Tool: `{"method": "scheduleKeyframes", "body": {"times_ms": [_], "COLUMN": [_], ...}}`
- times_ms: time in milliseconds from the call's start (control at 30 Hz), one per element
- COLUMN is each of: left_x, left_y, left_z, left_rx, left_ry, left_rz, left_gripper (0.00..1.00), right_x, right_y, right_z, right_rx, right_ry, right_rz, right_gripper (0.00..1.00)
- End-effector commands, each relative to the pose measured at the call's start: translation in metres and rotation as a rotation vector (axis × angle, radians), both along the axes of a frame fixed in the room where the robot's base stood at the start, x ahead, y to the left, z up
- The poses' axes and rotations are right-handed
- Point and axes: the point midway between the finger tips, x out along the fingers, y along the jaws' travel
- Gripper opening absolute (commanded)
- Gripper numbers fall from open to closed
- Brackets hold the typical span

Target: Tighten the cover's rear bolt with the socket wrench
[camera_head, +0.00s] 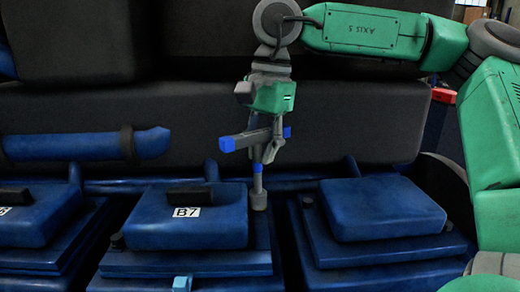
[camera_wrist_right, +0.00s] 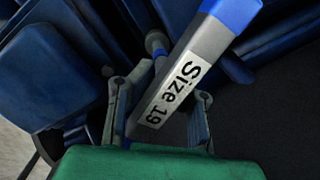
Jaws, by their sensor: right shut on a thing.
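My right gripper (camera_head: 267,148) is shut on the socket wrench (camera_head: 252,138), a grey bar with blue ends held nearly level. In the right wrist view the wrench (camera_wrist_right: 177,85) carries a "Size 19" label and lies between the fingers (camera_wrist_right: 160,98). Its grey shaft points down in the head view, with the socket (camera_head: 259,200) at the right rear side of the blue cover (camera_head: 175,229) marked B7. The rear bolt is not visible; the socket may hide it. I cannot tell whether the socket is seated on it. My left gripper is not in view.
Another blue cover (camera_head: 380,208) stands close on the right, with a dark bolt (camera_head: 307,201) at its left rear corner. A dark bolt (camera_head: 117,241) sits left of B7. A light-blue piece (camera_head: 182,284) shows at the front. A large black block (camera_head: 340,118) rises behind.

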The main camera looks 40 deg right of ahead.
Motion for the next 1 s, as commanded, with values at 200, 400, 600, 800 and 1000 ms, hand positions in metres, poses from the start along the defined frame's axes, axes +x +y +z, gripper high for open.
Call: {"method": "scheduleKeyframes", "body": {"times_ms": [200, 400, 600, 800, 1000], "left_x": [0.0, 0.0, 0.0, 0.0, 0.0], "left_y": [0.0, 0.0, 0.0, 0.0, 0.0], "left_z": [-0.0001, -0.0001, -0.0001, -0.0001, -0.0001], "left_rx": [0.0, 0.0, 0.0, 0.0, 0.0], "left_ry": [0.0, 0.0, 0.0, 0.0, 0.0], "left_rz": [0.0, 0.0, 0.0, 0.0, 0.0], "left_gripper": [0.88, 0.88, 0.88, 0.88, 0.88], "right_x": [-0.0043, -0.0073, -0.0087, -0.0086, -0.0079], "right_y": [0.0016, 0.0022, 0.0018, 0.0011, 0.0004], "right_z": [-0.0004, -0.0009, -0.0018, -0.0019, -0.0016], "right_rx": [0.0, -0.002, 0.0, 0.001, 0.001], "right_ry": [0.002, 0.002, 0.005, 0.006, 0.006], "right_rz": [-0.336, -0.641, -0.803, -0.811, -0.759], "right_gripper": [0.0, 0.0, 0.0, 0.0, 0.0]}}
